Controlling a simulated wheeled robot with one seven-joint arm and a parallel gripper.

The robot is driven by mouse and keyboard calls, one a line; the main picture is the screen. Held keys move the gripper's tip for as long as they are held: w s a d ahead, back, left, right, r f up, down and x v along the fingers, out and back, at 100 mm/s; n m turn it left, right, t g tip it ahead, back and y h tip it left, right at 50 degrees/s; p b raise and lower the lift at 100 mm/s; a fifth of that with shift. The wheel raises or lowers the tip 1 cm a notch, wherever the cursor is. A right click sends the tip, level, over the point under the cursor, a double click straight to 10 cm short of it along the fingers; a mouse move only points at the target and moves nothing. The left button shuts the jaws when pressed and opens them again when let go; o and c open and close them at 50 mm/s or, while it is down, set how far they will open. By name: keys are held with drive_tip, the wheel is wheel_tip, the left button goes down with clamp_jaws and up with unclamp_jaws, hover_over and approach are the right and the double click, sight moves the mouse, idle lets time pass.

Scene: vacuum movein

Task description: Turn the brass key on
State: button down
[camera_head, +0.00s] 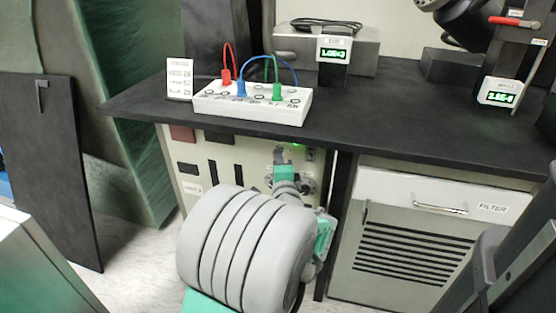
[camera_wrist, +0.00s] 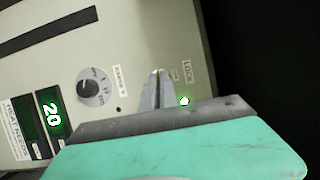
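The brass key (camera_wrist: 157,72) shows only as a thin brass-coloured sliver between my fingertips in the wrist view; the rest of it is hidden, so its angle cannot be told. My gripper (camera_wrist: 157,78) is at the pale control panel (camera_wrist: 120,55), its two fingers close together on that sliver. In the head view my gripper (camera_head: 280,152) reaches the panel under the black bench, and my arm covers much of the panel. A small green light (camera_wrist: 184,101) glows on the panel just beside my fingers.
A round dial (camera_wrist: 92,87) and a green display reading 20 (camera_wrist: 52,113) are on the same panel. Above are the black bench top (camera_head: 400,130) and a white socket box with coloured leads (camera_head: 250,105). A vented filter cabinet (camera_head: 420,235) stands to the right.

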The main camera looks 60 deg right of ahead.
drive_tip(key=c, duration=1.6)
unclamp_jaws()
drive_tip(key=shift+c, duration=0.2)
drive_tip(key=v, duration=0.8)
drive_tip(key=shift+w, duration=0.1)
